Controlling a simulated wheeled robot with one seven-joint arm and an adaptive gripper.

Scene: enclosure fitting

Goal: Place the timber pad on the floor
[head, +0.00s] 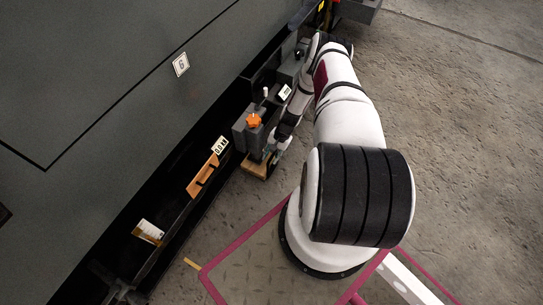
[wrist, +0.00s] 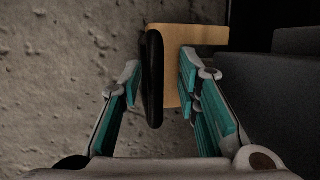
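The timber pad (head: 257,168) is a light wooden block low beside the dark enclosure in the head view. In the wrist view, the pad (wrist: 205,34) lies beyond my fingers, with a black upright bar (wrist: 154,78) on or in front of it. My gripper (wrist: 160,68) has teal-lined fingers, one on each side of the bar, with visible gaps to it. In the head view my gripper (head: 273,153) is just above the pad, partly hidden by the arm. The floor (head: 450,130) is bare grey concrete. I cannot tell whether the pad touches it.
A grey box with an orange knob (head: 254,120) stands close by the gripper. An orange bracket (head: 203,176) and a labelled item (head: 148,232) sit along the enclosure's ledge. Magenta tape (head: 243,238) marks the floor by my base. Open floor is on the right.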

